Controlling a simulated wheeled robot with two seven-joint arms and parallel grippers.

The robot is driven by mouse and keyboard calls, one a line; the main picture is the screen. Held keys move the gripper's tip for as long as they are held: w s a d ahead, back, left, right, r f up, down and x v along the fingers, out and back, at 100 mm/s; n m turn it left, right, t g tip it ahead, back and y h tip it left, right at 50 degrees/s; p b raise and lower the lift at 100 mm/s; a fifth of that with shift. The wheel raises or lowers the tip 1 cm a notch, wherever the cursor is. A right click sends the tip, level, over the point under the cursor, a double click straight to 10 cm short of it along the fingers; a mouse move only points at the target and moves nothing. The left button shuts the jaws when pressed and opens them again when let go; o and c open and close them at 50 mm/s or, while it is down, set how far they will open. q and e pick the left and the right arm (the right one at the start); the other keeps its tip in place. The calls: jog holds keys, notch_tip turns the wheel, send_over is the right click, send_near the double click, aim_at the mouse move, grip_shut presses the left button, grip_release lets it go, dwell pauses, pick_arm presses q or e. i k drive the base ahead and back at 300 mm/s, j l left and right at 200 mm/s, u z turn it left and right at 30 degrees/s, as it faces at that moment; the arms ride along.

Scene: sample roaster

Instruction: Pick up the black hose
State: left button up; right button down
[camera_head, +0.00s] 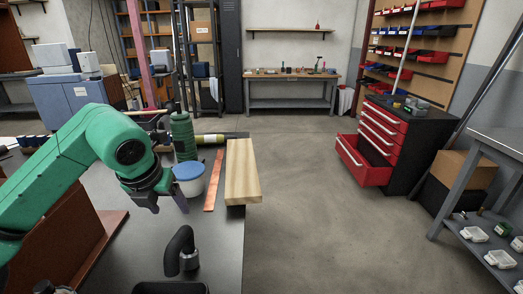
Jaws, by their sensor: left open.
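The black hose (180,245) is a short bent piece with a grey collar at its lower end. It stands on the dark table (222,248) near the front, with its bend at the top. My left gripper (166,206) comes in from the left on a green arm. It is open and empty, above and behind the hose as seen from the head, and apart from it. My right gripper is not in view.
A white tub with a blue lid (189,180), a copper strip (214,182), a wooden block (242,172) and a green ribbed bottle (183,135) are beyond the gripper. A brown angled stand (62,235) is at left. A black container (172,287) is at the front edge.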

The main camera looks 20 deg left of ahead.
aim_at(181, 255)
jog(key=k+l, duration=0.1)
jog(key=l, duration=0.25)
jog(key=k+l, duration=0.1)
jog(key=l, duration=0.25)
jog(key=k+l, duration=0.1)
jog(key=l, duration=0.2)
jog(key=k+l, duration=0.1)
jog(key=l, duration=0.25)
